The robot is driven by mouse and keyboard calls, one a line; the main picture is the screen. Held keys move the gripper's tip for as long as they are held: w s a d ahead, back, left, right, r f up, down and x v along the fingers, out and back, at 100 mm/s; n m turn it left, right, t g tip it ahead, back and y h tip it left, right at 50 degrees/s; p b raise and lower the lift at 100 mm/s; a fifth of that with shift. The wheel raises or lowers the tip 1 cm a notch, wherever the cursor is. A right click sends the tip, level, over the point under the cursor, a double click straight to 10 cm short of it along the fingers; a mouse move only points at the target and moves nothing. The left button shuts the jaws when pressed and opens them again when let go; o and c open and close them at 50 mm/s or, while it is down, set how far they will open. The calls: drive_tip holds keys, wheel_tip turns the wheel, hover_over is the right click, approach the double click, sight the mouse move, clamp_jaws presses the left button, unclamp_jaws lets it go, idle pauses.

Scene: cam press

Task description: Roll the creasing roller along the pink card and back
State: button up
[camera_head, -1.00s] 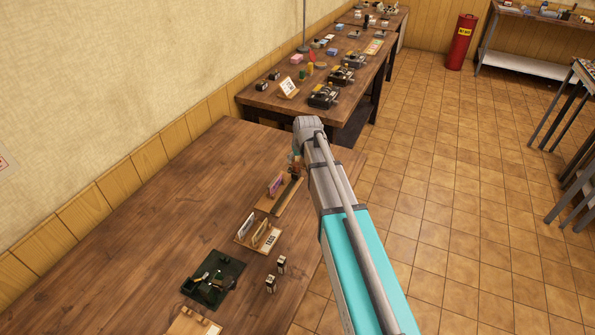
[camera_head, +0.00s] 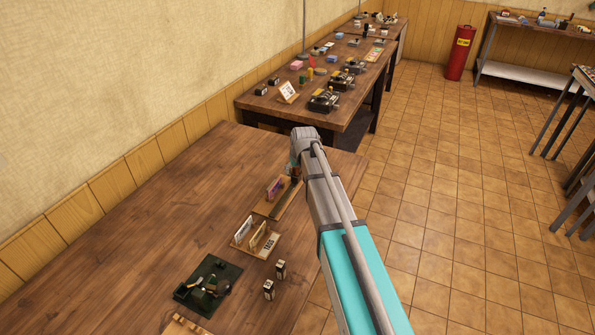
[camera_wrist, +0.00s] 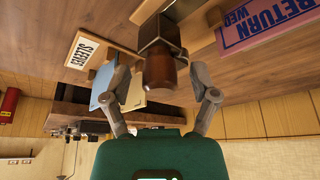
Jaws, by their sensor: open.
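The pink card (camera_wrist: 262,30), printed "RETURN WED", lies at the upper right of the wrist view. In the head view a pinkish-purple card (camera_head: 275,187) stands on a wooden board on the near table. A tool with a brown handle and dark metal block, apparently the creasing roller (camera_wrist: 160,68), stands by the card's left side in the wrist view. My gripper (camera_wrist: 163,88) is open, with one finger on each side of the brown handle and visible gaps. In the head view my gripper (camera_head: 294,168) is mostly hidden behind my arm.
A wooden holder labelled "SLEEVES" (camera_wrist: 88,50) with blue and cream cards is left of the tool in the wrist view. A dark green device (camera_head: 208,282) and two small blocks (camera_head: 281,268) are nearer on the table. The table's left side is clear.

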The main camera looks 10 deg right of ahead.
drive_tip(key=shift+c, duration=0.2)
clamp_jaws()
drive_tip(key=shift+d, duration=0.1)
drive_tip(key=s+a, duration=0.3)
drive_tip(key=s, duration=0.1)
drive_tip(key=s+a, duration=0.4)
drive_tip(key=s, duration=0.1)
drive_tip(key=s+a, duration=0.3)
drive_tip(key=s, duration=0.2)
drive_tip(key=shift+s+a, duration=0.1)
drive_tip(key=shift+a, duration=0.1)
drive_tip(key=shift+o, duration=0.2)
unclamp_jaws()
